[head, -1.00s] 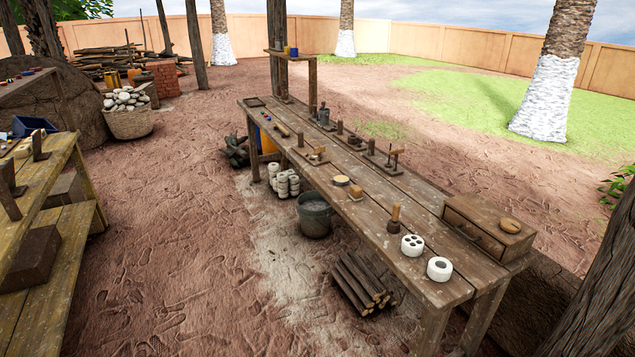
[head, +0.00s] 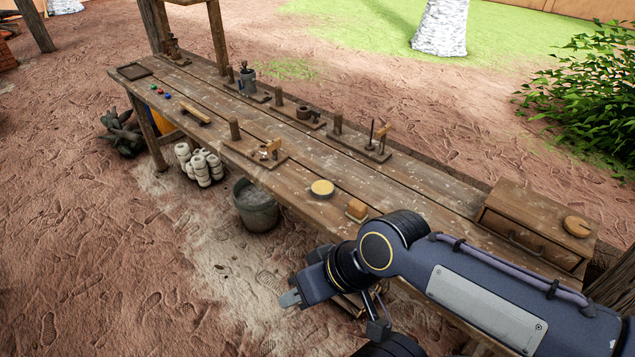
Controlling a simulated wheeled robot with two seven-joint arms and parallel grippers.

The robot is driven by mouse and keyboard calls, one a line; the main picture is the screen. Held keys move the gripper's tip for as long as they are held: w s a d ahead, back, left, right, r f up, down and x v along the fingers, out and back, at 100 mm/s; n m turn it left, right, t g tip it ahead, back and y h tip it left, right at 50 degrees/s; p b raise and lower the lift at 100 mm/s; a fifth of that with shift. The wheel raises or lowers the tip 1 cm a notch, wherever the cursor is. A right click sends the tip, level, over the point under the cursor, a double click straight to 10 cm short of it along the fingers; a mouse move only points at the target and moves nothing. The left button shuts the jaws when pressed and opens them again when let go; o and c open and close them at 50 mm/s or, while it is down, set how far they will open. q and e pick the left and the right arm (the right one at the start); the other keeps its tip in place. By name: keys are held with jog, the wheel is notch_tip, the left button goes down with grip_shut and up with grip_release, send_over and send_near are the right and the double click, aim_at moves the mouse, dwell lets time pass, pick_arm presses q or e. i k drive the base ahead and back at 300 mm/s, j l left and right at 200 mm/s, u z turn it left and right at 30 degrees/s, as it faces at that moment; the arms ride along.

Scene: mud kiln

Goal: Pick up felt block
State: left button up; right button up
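A small tan-and-brown block (head: 357,209), which looks like the felt block, sits near the front edge of the long wooden workbench (head: 330,156). A round pale-yellow-topped disc (head: 322,188) lies to its left. My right arm comes in from the right, in front of the bench. Its gripper (head: 289,299) is below and left of the block, apart from it, beyond the bench's front edge. I see only grey fingertips from the side and cannot tell whether they are open. My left gripper is not in view.
Wooden stands with pegs (head: 360,146) line the bench's back. A drawer box (head: 535,228) stands at its right end. A grey bucket (head: 256,205) and pale stacked rolls (head: 201,166) are on the ground. My arm hides part of the bench's right front.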

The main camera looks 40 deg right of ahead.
aim_at(356, 209)
jog(key=i+j+z, duration=0.1)
jog(key=i+z, duration=0.25)
jog(key=i+j+z, duration=0.2)
jog(key=i+z, duration=0.15)
jog(key=i, duration=0.2)
jog(key=i+j+z, duration=0.3)
jog(key=i, duration=0.1)
